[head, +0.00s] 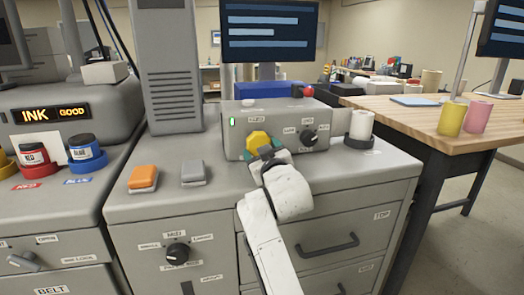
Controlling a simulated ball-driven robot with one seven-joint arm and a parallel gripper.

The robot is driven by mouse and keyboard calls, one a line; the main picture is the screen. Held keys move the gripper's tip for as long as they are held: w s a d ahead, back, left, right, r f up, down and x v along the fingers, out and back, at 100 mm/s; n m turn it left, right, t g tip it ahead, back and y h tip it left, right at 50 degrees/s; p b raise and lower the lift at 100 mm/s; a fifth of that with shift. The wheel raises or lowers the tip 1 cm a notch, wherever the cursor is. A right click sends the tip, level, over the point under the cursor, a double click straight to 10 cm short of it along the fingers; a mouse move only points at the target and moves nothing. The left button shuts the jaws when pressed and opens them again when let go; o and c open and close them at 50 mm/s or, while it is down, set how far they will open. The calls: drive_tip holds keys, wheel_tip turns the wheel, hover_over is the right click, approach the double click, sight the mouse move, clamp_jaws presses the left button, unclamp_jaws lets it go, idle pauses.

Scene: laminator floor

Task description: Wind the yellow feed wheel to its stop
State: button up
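The yellow feed wheel (257,138) is on the front face of the grey laminator box (234,146), which stands on the grey cabinet top. My gripper (263,151) is right at the wheel, reaching up from below right. Its dark and teal fingers overlap the lower and right part of the wheel. The upper left of the wheel shows. The wrist hides where the fingers meet the wheel, so I cannot tell whether they are closed on it.
A black knob (308,137) is right of the wheel, and a red-tipped lever (308,91) is above. A white roll (360,125) stands at the right. Orange (143,177) and grey (193,172) blocks lie on the cabinet top left of my arm.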

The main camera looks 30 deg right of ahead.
drive_tip(key=o, duration=0.3)
drive_tip(key=shift+r, duration=0.1)
drive_tip(key=shift+o, duration=0.2)
drive_tip(key=v, duration=1)
drive_tip(key=shift+s+b, duration=0.4)
drive_tip(key=shift+a, duration=0.15)
